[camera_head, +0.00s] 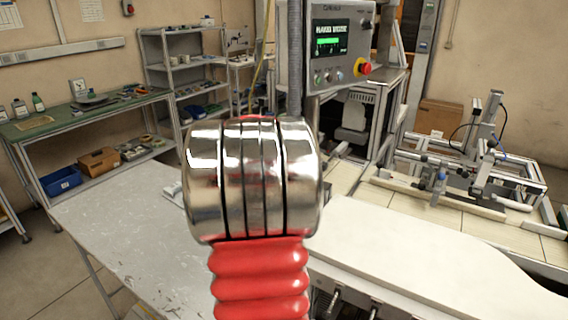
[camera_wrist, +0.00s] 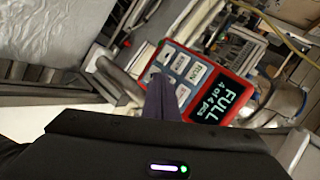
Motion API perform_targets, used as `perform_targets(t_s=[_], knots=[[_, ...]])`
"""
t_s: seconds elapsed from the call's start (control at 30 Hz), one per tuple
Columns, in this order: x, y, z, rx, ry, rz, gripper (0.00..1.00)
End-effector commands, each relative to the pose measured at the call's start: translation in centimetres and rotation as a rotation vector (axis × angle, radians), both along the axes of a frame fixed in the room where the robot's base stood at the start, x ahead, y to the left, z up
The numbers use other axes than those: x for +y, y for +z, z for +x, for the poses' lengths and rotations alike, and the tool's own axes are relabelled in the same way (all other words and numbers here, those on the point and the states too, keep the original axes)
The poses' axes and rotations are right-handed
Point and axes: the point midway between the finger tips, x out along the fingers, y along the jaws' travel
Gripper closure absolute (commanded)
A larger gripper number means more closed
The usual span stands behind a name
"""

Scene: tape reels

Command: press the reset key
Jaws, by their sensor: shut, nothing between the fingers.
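A red-framed panel (camera_wrist: 237,88) shows tilted in the wrist view. Its dark display (camera_wrist: 222,95) reads "FULL" over a smaller line about pieces. Several pale keys sit beside the display. One key (camera_wrist: 197,74) reads "RUN"; the other labels are too small or covered, so I cannot tell which is reset. My gripper (camera_wrist: 160,84) is shut and empty, its fingers overlapping the lower left keys in the picture. I cannot tell whether they touch. In the head view my arm hides the gripper, and the red panel does not show.
A grey control box (camera_head: 339,45) with a green-lit screen and a red knob (camera_head: 362,67) hangs at top centre. A worn grey table (camera_head: 115,225) lies left, a white surface (camera_head: 420,265) right. A metal frame fixture (camera_head: 470,165) stands at right, shelves behind.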

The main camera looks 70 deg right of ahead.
Motion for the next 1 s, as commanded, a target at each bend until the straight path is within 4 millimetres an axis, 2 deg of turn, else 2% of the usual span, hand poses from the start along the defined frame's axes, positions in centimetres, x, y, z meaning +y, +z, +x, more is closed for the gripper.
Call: perform_targets(t_s=[0.5,1.0], knots=[[-0.1,0.0,0.0,0.000,0.000,0.000,1.00],[1.4,0.0,0.2,0.000,0.000,0.000,1.00]])
